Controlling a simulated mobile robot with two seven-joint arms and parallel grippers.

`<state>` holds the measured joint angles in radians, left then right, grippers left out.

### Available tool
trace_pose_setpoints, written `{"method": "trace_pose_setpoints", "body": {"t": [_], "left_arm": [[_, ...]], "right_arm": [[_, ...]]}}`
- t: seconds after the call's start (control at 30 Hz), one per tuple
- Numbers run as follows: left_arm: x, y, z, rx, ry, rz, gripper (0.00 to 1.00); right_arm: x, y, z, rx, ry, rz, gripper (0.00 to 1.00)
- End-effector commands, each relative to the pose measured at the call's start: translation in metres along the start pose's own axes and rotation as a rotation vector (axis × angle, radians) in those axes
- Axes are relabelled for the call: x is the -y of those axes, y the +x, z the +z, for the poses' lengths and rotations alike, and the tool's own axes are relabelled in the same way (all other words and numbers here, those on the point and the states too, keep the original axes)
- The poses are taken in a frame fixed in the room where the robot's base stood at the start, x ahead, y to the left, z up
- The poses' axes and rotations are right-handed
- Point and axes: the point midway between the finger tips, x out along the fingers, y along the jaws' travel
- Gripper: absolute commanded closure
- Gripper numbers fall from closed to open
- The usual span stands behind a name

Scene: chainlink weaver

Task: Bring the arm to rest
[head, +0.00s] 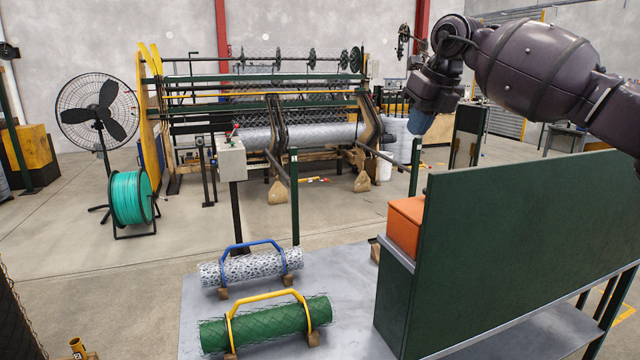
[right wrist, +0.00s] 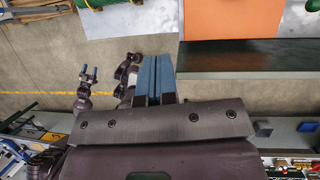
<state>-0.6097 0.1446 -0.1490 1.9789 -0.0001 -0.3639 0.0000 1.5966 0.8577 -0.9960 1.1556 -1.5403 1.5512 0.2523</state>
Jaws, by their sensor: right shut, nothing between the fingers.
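My right arm comes in from the right in the head view, raised above the green panel. Its right gripper (head: 421,120) hangs in the air with its blue fingers pointing down. In the right wrist view the two blue fingers of the right gripper (right wrist: 158,70) lie side by side, shut and empty. My left arm is not in the head view. A small dark part with blue tips (right wrist: 88,75) at the left of the right wrist view looks like my left gripper, too small to judge.
A dark green panel (head: 530,240) stands upright on a grey bench below the right arm, with an orange box (head: 405,225) beside it. Green (head: 265,325) and silver (head: 250,268) mesh rolls lie on a grey table. A weaving machine (head: 300,135) stands behind.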

Motion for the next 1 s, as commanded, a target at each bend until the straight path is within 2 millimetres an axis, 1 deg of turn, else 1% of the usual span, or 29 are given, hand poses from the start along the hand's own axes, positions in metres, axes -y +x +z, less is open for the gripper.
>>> {"method": "trace_pose_setpoints", "body": {"t": [0.07,0.17,0.27,0.3,0.33,0.4,0.5,0.6,0.67,0.77,0.87,1.0], "left_arm": [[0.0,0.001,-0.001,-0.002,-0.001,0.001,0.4],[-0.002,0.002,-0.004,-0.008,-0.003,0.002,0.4],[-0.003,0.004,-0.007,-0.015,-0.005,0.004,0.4],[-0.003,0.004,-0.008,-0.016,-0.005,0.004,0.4],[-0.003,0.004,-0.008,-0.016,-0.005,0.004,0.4],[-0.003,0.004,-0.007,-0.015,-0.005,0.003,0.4],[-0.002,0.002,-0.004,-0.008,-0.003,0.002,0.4],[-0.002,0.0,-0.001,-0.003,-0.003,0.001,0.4],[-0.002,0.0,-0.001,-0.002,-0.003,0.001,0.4],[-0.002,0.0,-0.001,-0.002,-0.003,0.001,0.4],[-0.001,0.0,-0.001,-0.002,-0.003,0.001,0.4],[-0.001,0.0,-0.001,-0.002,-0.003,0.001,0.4]], "right_arm": [[-0.014,0.001,0.01,0.067,-0.024,0.064,1.0],[-0.042,-0.007,0.025,0.176,-0.059,0.175,1.0],[-0.083,-0.024,0.041,0.305,-0.098,0.321,1.0],[-0.103,-0.033,0.047,0.359,-0.113,0.391,1.0],[-0.117,-0.038,0.05,0.397,-0.12,0.446,1.0],[-0.148,-0.044,0.054,0.472,-0.119,0.582,1.0],[-0.182,-0.046,0.054,0.558,-0.074,0.786,1.0],[-0.204,-0.042,0.05,0.626,0.025,0.992,1.0],[-0.211,-0.037,0.046,0.657,0.109,1.108,1.0],[-0.211,-0.025,0.039,0.692,0.263,1.261,1.0],[-0.204,-0.009,0.031,0.712,0.433,1.382,1.0],[-0.185,0.019,0.017,0.721,0.684,1.508,1.0]]}}
